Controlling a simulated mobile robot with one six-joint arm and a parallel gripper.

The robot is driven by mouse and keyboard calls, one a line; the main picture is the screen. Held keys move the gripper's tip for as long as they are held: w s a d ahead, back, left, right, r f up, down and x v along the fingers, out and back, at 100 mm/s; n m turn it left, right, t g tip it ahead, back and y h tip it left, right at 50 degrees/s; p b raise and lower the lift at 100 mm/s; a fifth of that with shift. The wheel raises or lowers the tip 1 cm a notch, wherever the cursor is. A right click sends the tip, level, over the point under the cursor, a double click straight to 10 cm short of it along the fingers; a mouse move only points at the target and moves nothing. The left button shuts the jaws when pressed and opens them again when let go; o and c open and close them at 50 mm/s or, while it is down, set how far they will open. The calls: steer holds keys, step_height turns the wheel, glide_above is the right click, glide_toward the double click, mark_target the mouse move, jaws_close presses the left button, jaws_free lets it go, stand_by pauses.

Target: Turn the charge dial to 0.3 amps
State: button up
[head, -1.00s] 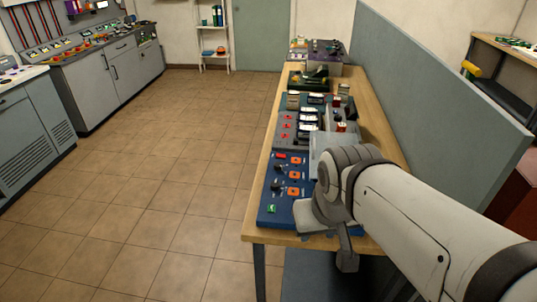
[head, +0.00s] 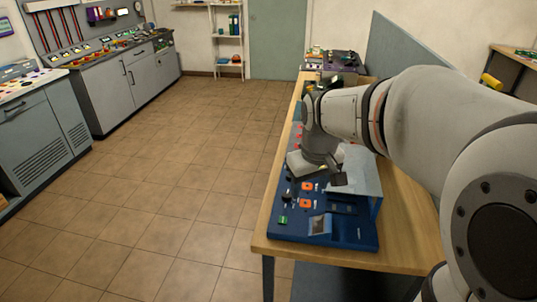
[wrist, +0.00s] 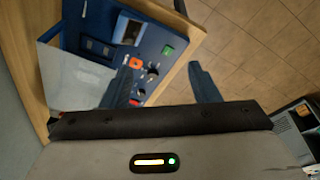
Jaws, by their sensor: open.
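A blue panel (head: 345,238) lies on the near end of the wooden table; it also shows in the wrist view (wrist: 180,28). A black knob (head: 287,196) sits near its left edge, beside orange controls (head: 306,203) and a green switch (head: 282,220). In the wrist view a black knob (wrist: 152,70) shows between my fingers, nearer the left one. I cannot tell which knob is the charge dial; no scale or 0.3 mark is readable. My gripper (wrist: 163,64) is open and empty above the panel. In the head view it hides the panel's far part.
A raised grey-white cover (head: 362,175) stands on the panel's right side, close to my gripper. A grey divider (head: 405,60) runs along the table. Tiled floor (head: 170,210) is free to the left. Grey cabinets (head: 130,85) stand at the far left.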

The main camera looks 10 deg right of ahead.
steer(key=w+f+n+g, duration=0.15)
steer(key=w+f, duration=0.35)
steer(key=w, duration=0.7)
steer(key=n, duration=0.3)
glide_toward(287, 194)
steer(key=shift+f+g+b, duration=0.25)
steer(key=shift+f+b, duration=0.1)
steer(key=shift+b, duration=0.1)
steer(key=f, duration=0.4)
steer(key=f+p, duration=0.1)
steer(key=f, duration=0.3)
steer(key=shift+w+d+p, duration=0.15)
steer(key=shift+w+p, duration=0.1)
steer(key=shift+p, duration=0.05)
steer(key=shift+c, duration=0.5)
